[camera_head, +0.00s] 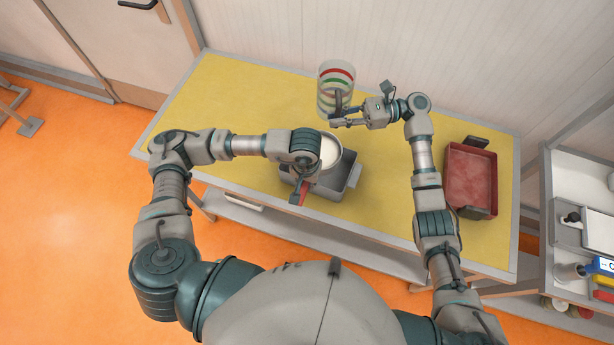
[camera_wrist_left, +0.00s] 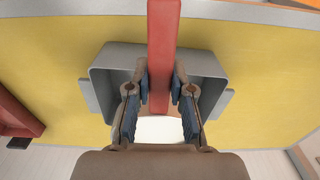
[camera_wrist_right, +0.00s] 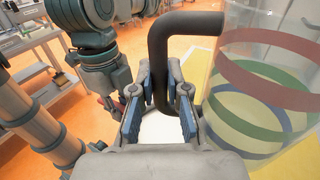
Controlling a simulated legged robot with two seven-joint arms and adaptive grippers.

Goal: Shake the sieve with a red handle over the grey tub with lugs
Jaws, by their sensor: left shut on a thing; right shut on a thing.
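The sieve shows as a round white bowl (camera_head: 330,152) with a red handle (camera_head: 302,192). My left gripper (camera_head: 300,182) is shut on that handle, which also runs between its fingers in the left wrist view (camera_wrist_left: 161,78). The wrist hides part of the sieve in the head view. The grey tub with lugs (camera_head: 350,172) stands on the table below the sieve, and the sieve covers part of its opening. My right gripper (camera_head: 340,114) is shut on the dark handle (camera_wrist_right: 160,65) of a clear jug with coloured bands (camera_head: 335,76), beyond the sieve.
The yellow table top (camera_head: 225,100) is clear on the left. A red tub with dark lugs (camera_head: 470,175) stands at the table's right end. A side unit with several items (camera_head: 585,215) stands at the far right. A wall runs behind the table.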

